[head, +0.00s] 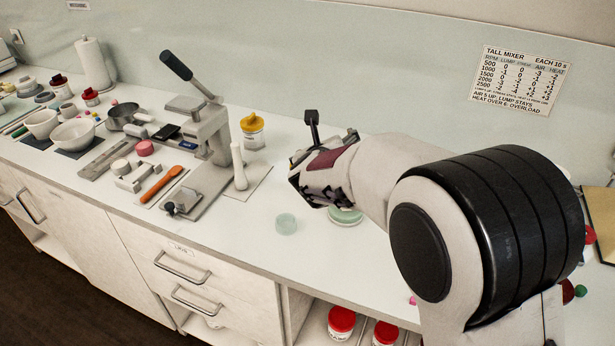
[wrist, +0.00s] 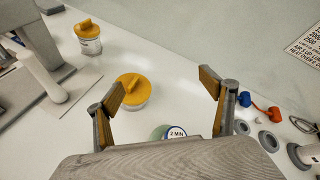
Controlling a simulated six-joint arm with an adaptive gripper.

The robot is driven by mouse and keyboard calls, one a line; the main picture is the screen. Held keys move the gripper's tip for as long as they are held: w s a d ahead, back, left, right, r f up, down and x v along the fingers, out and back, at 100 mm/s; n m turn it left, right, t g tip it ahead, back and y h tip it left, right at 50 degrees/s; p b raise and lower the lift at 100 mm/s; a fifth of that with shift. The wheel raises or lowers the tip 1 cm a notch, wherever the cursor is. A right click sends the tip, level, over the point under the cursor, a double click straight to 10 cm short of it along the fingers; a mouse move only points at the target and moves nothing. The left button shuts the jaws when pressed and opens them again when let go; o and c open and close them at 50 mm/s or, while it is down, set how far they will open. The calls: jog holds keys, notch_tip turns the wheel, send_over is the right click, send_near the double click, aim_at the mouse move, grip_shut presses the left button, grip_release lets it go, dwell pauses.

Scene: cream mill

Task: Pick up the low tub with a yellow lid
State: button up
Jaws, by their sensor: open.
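The low tub with a yellow lid (wrist: 133,91) stands on the counter in the wrist view, a little left of the middle between my fingers and ahead of them. In the head view I cannot make it out; my gripper and arm probably cover it. My gripper (wrist: 163,90) is open and empty, its two fingers wide apart. In the head view my gripper (head: 318,172) hangs over the counter right of the press. A second, taller yellow-lidded jar (wrist: 88,42) stands farther left; it also shows in the head view (head: 252,136).
A round green item (head: 346,216) lies under my gripper; a "2 MIN" label (wrist: 177,133) shows near my palm. The lever press (head: 205,130) stands left. Blue (wrist: 244,98) and red (wrist: 274,113) items lie right.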

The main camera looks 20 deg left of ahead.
jog(key=a+f+m+h, duration=0.1)
jog(key=a+f+m, duration=0.1)
jog(key=f, duration=0.2)
jog(key=s+a+f+m+h, duration=0.1)
jog(key=a+f+m, duration=0.1)
jog(key=f+m, duration=0.1)
jog(key=s+a+f+m+h, duration=0.1)
jog(key=a+f+m, duration=0.1)
jog(key=f, duration=0.3)
jog(key=shift+s+f+m+t, duration=0.25)
jog(key=shift+m+t, duration=0.15)
jog(key=shift+m, duration=0.1)
jog(key=shift+s+f, duration=0.1)
jog(key=shift+f, duration=0.25)
jog(key=shift+x, duration=1.3)
jog(key=shift+a+r+x, duration=0.1)
jog(key=shift+a+x, duration=0.05)
jog(key=shift+x, duration=1.15)
jog(key=shift+a+r+x, duration=0.1)
jog(key=shift+a+x, duration=0.05)
jog(key=shift+x, duration=1.15)
jog(key=shift+c, duration=0.4)
jog(key=shift+r, duration=0.1)
jog(key=c, duration=1.3)
